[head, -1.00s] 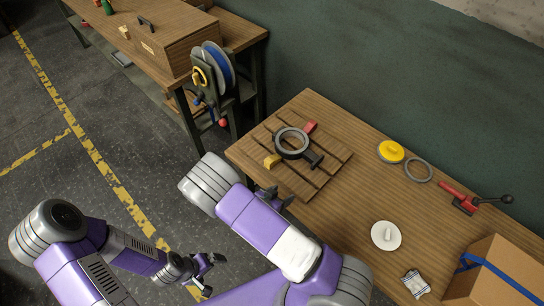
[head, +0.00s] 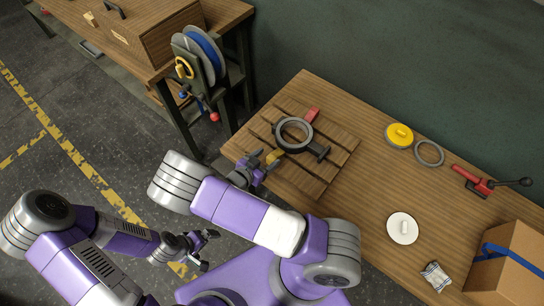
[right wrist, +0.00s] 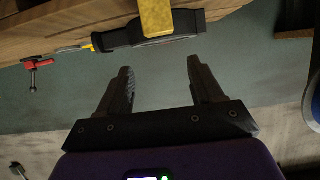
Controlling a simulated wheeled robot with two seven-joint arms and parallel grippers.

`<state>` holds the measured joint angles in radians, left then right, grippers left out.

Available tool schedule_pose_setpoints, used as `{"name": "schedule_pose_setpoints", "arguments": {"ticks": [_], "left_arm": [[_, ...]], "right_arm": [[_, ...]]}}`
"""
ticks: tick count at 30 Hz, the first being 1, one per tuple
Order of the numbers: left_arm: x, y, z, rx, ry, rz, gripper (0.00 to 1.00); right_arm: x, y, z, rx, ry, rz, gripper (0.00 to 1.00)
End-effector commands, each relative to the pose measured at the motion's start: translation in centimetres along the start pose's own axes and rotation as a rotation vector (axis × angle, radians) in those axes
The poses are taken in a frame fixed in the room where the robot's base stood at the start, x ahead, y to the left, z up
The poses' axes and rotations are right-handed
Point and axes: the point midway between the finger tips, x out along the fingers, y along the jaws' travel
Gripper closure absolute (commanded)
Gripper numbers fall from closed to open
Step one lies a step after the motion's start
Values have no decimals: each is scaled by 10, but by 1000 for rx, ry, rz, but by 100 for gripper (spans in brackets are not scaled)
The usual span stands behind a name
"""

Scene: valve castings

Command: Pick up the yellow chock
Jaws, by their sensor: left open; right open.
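The yellow chock (head: 273,156) lies on the slatted wooden pallet (head: 322,170), against the near left side of the dark valve ring (head: 294,121). A red chock (head: 312,115) is at the ring's far side. My right gripper (head: 256,164) is open and empty, just left of the yellow chock at the pallet's edge. In the right wrist view the yellow chock (right wrist: 156,18) shows beyond and roughly between the two spread fingertips, apart from them. The dark casting is behind it. My left gripper (head: 206,246) is open and empty, low and away from the table.
On the table to the right are a yellow disc (head: 399,135), a grey ring (head: 429,153), a red-handled tool (head: 475,182), a white round piece (head: 402,228), a small packet (head: 436,276) and a cardboard box (head: 512,262). A second bench with a hose reel (head: 200,56) stands back left.

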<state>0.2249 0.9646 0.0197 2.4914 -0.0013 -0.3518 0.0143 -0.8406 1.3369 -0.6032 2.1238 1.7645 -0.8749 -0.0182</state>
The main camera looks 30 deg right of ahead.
Motion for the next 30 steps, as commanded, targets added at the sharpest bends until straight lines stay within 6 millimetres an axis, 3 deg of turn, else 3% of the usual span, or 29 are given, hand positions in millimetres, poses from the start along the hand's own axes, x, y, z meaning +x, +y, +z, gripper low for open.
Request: {"name": "schedule_pose_setpoints", "arguments": {"ticks": [1,9,14,30], "left_arm": [[12,-5,-1,0,0,0,0],[37,-14,-2,0,1,0,0],[40,-15,-2,0,1,0,0],[50,-19,-3,0,1,0,0]], "right_arm": [[5,0,12,0,0,0,34],[15,0,37,0,0,0,34],[25,0,37,0,2,1,34],[90,-2,28,-1,0,0,34]]}}
